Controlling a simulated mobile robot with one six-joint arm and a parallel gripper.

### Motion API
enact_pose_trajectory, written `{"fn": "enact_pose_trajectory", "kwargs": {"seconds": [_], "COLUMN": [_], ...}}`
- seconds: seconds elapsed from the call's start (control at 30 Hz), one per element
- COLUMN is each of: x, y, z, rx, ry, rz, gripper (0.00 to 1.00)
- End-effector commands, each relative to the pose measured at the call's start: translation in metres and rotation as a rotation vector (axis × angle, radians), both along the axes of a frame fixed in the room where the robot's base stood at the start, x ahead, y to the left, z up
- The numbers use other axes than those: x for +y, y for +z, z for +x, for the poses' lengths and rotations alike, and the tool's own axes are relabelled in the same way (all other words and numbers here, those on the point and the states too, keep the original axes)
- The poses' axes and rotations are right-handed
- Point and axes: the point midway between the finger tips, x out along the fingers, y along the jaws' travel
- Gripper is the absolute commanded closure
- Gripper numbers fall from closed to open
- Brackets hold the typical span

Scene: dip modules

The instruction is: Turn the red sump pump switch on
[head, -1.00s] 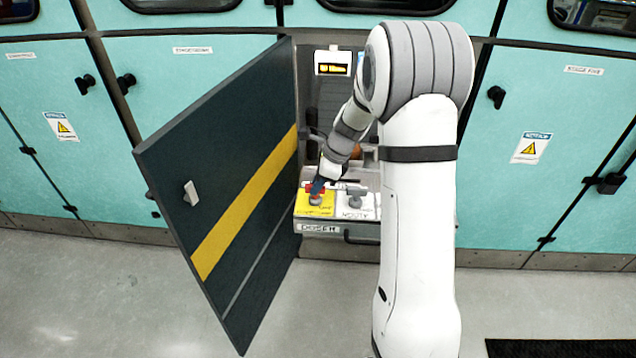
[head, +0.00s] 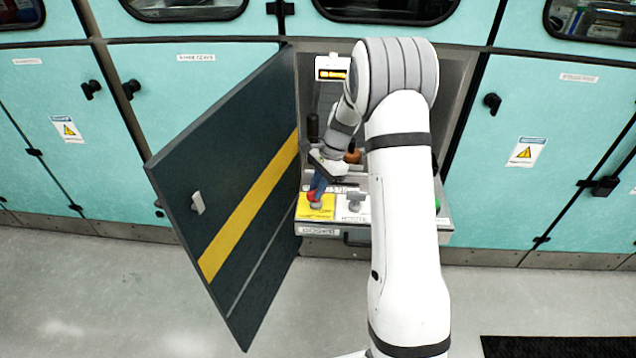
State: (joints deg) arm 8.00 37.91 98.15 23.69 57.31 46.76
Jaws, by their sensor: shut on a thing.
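The red sump pump switch (head: 311,195) sits over a yellow plate (head: 322,211) at the left of the panel inside the open cabinet. My gripper (head: 317,190) comes down on it from above and is shut on its handle. The fingers hide most of the red handle, so its exact angle is hard to tell. A grey switch (head: 355,200) on a white plate stands just right of it, apart from my gripper.
The dark cabinet door (head: 225,200) with a yellow stripe stands open at the left, close to the panel. A small lit display (head: 331,74) is above. My arm hides the panel's right part, where a bit of green shows. The floor in front is clear.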

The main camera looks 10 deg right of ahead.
Motion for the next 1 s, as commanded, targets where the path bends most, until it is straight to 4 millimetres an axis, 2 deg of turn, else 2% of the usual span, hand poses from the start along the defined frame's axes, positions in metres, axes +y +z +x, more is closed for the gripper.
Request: {"fn": "enact_pose_trajectory", "kwargs": {"seconds": [0.6,1.0], "x": [0.0023,0.0034], "y": [0.0016,0.0011], "z": [0.0036,0.0045], "rx": [-0.001,-0.002], "ry": [0.58,0.84], "rz": [0.0,-0.001], "gripper": [1.0,1.0]}}
